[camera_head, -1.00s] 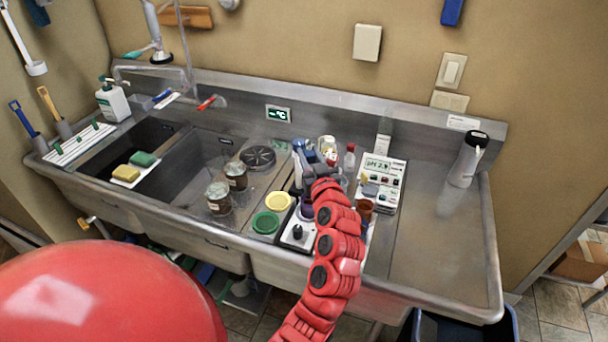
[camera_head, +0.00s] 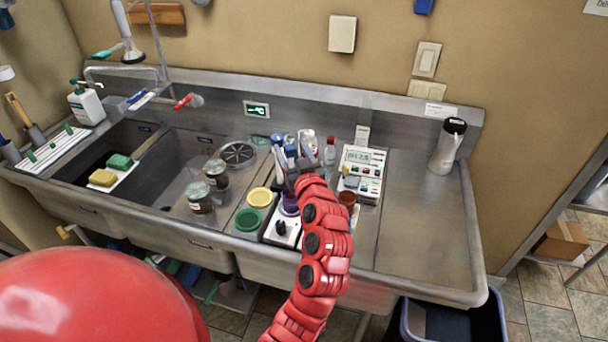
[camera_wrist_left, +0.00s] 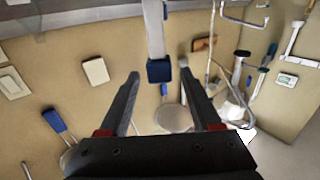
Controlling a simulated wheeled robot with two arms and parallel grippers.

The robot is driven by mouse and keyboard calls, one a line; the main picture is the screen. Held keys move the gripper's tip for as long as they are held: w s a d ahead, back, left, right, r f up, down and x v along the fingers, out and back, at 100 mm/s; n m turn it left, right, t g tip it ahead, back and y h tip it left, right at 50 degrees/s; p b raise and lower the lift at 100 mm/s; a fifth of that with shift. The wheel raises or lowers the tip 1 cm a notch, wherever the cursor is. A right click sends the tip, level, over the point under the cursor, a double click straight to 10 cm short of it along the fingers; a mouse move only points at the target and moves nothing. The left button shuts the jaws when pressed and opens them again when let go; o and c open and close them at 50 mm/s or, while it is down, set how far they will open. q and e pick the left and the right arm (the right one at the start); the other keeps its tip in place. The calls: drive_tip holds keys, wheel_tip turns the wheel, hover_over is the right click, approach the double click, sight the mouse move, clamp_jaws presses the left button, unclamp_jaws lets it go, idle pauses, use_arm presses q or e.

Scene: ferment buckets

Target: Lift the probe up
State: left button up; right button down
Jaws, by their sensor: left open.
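The pH meter (camera_head: 362,172) is a white box with a display on the sink's ledge, right of my left gripper. My left gripper (camera_head: 292,165) is open above the cluster of small items at the middle of the sink. In the left wrist view, which is upside down, a probe-like piece with a blue head (camera_wrist_left: 159,71) and grey shaft (camera_wrist_left: 154,28) lies in line with the gap between the open fingers (camera_wrist_left: 160,85). I see no finger touching it. In the head view my gripper and arm partly hide that spot. My right gripper is not in view.
A red-capped bottle (camera_head: 330,152) stands close right of my gripper. A purple cup (camera_head: 289,204), yellow lid (camera_head: 259,197), green lid (camera_head: 248,220) and brown cup (camera_head: 347,199) crowd the front. Two jars (camera_head: 199,196) stand left.

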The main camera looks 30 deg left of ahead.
use_arm(q)
drive_tip(key=b+v, duration=0.5)
drive_tip(key=v, duration=1.1)
drive_tip(key=shift+w, duration=0.1)
